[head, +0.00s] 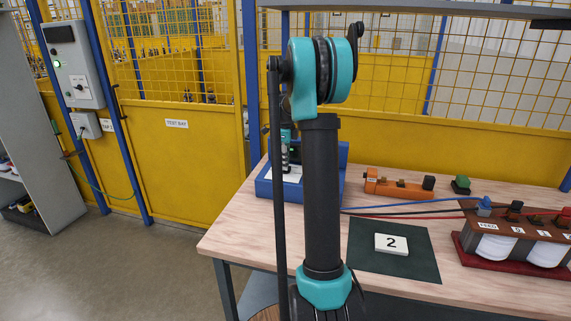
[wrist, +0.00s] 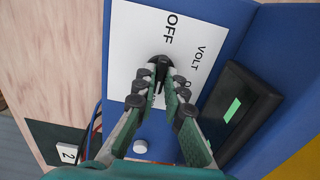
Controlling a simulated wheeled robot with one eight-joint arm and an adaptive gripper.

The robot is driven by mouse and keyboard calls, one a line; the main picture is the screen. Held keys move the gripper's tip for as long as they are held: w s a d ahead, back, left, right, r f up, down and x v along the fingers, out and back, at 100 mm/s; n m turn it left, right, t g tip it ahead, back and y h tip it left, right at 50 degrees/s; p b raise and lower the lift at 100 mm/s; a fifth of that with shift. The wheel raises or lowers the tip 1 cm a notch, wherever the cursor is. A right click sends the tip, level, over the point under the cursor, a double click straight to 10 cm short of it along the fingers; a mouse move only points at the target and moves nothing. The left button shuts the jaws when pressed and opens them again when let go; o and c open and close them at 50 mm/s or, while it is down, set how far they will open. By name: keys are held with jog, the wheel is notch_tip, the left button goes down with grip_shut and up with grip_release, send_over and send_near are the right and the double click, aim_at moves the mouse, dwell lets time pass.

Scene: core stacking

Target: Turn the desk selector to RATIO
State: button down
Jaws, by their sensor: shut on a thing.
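The desk selector is a black knob (wrist: 158,61) on the white face plate (wrist: 135,50) of a blue box (wrist: 230,12). In the head view the blue box (head: 264,187) stands at the back left of the table, partly behind my arm. My gripper (wrist: 160,80) is shut on the knob, one finger on each side. OFF and VOLT can be read on the plate. Another marking is partly covered by the fingers, and I cannot see RATIO. The knob's pointer is hidden, so its setting cannot be told. My gripper also shows in the head view (head: 287,165).
A dark display (wrist: 239,110) with a green screen and a white round button (wrist: 140,147) sit near the gripper. A dark mat (head: 420,262) with a 2 card (head: 391,244), an orange device (head: 398,188) and a transformer unit (head: 515,250) with cables lie to the right.

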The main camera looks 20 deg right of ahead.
dwell(0.3)
jog(key=c, duration=1.6)
grip_release()
jog(key=shift+r, duration=0.15)
notch_tip(320, 180, up, 12)
